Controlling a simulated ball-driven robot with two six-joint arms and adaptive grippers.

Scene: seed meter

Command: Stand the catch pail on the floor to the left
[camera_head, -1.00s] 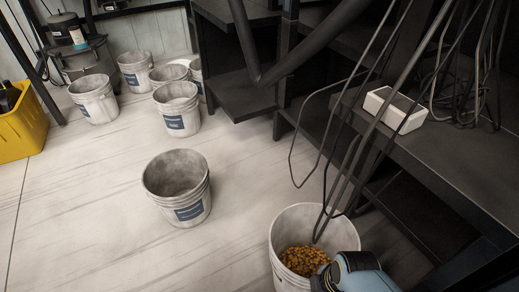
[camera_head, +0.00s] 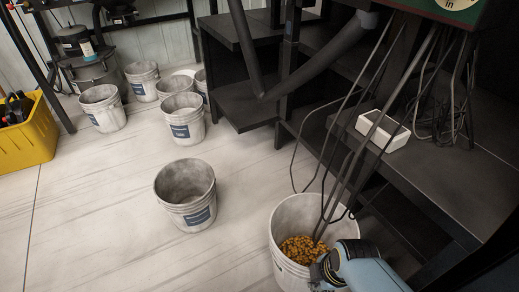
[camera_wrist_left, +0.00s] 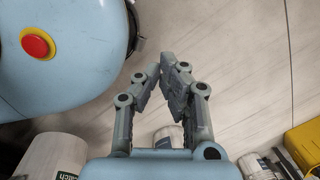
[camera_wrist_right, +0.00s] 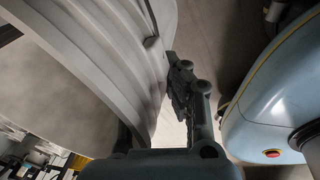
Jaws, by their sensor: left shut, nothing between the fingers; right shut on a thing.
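The catch pail (camera_head: 283,250) is a pale ribbed bucket at the bottom of the head view, partly filled with orange-yellow grains (camera_head: 300,250). My right gripper (camera_head: 325,270) is shut on the pail's near right wall. The pail's ribbed wall (camera_wrist_right: 100,60) fills the left of the right wrist view. I cannot tell whether its base touches the floor. In the left wrist view a white pail (camera_wrist_left: 38,160) with a green label ending in "atch" shows at the lower left. My left gripper (camera_wrist_left: 170,65) is shut and empty above the floor.
A lone grey pail (camera_head: 187,195) stands on the floor left of the catch pail. Several more pails (camera_head: 180,120) stand behind it. A yellow crate (camera_head: 30,145) is at far left. A black bench (camera_head: 440,180) with cables and a white box (camera_head: 383,132) is right. Floor at lower left is clear.

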